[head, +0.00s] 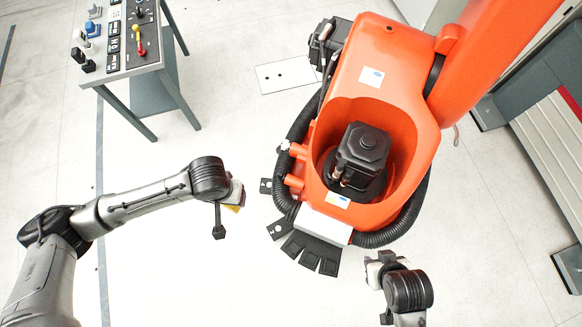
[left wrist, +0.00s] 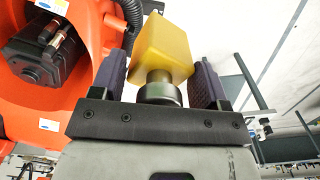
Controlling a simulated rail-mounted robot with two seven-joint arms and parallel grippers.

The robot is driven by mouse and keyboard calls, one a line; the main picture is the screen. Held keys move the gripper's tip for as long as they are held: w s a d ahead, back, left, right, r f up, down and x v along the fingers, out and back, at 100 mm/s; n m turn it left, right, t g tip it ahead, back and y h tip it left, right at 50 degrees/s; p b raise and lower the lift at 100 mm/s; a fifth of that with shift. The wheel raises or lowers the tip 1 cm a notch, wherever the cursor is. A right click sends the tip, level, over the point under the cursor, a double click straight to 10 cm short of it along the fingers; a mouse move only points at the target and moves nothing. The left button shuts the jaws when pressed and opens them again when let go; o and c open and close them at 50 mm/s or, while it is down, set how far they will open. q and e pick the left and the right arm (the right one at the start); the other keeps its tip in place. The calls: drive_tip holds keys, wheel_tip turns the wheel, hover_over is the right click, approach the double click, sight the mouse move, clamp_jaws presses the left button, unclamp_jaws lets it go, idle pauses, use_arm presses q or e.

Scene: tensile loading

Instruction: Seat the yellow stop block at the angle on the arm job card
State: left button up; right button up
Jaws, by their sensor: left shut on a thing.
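The yellow stop block (left wrist: 163,45) is between the two dark fingers of my left gripper (left wrist: 157,78) in the left wrist view. A round metal stem shows beneath it, and the gripper is shut on the block. In the head view my left gripper (head: 237,194) is left of the orange robot's base, apart from it, and only a sliver of the yellow block (head: 234,208) shows. A black slotted fan-shaped plate (head: 311,253) juts from the front of the base. My right gripper (head: 376,269) is right of the plate; its opening is unclear. I cannot make out an arm job card.
The large orange robot (head: 388,75) fills the centre and upper right, with black hoses around its base. A grey stand (head: 122,58) with tools and labels is at the upper left. A grey and red structure (head: 545,130) is at the right. Floor between is clear.

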use_arm(q)
drive_tip(key=s+d+f+b, duration=0.2)
drive_tip(key=f+b, duration=1.1)
drive_tip(key=f, duration=0.6)
drive_tip(key=s+d+f+m+b, duration=0.1)
drive_tip(key=d+f+b, duration=0.1)
drive_tip(key=f+b, duration=1.1)
drive_tip(key=s+d+f+m+b, duration=0.1)
drive_tip(key=s+d+f+b, duration=0.1)
drive_tip(key=f+b, duration=1.1)
wheel_tip(320, 180, down, 12)
drive_tip(key=shift+s+d+f, duration=0.15)
drive_tip(key=shift+s+d, duration=0.1)
drive_tip(key=shift+s, duration=0.1)
drive_tip(key=b, duration=0.8)
hover_over(293, 248)
wheel_tip(293, 248, down, 7)
wheel_tip(293, 248, down, 4)
drive_tip(key=b, duration=0.3)
